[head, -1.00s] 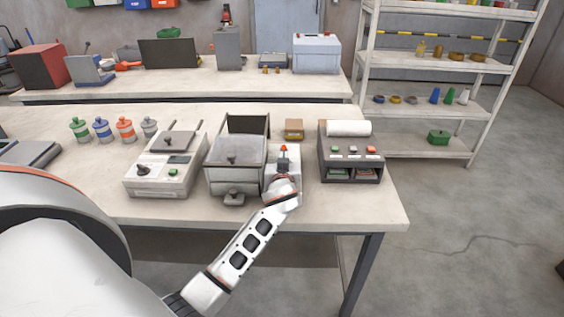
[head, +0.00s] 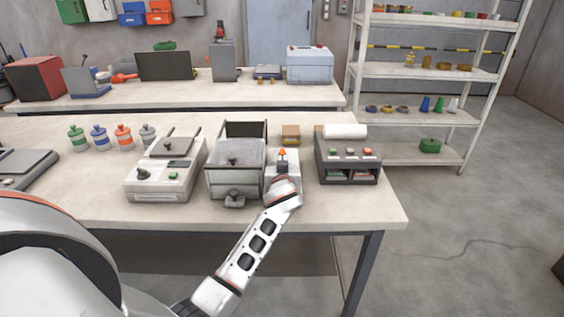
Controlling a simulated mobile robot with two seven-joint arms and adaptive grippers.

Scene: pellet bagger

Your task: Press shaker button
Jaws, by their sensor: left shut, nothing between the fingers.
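The grey sheet-metal hopper (head: 236,160) stands at the middle of the front table. Right beside it is a small pale box (head: 291,161), partly covered by my left arm. A small orange-red tip (head: 282,153) shows at this box, and I cannot tell for certain whether it is the shaker button. My left gripper (head: 283,167) is shut and empty at the box, just on the near side of the orange-red tip. My wrist hides most of it, and whether it touches anything cannot be told. My right gripper is out of view.
A dark control box (head: 347,160) with buttons and a white roll (head: 345,131) stands close on the right. A pale device (head: 165,170) with a green button stands left of the hopper. A small yellow-brown box (head: 291,135) is behind. The table's front right corner is clear.

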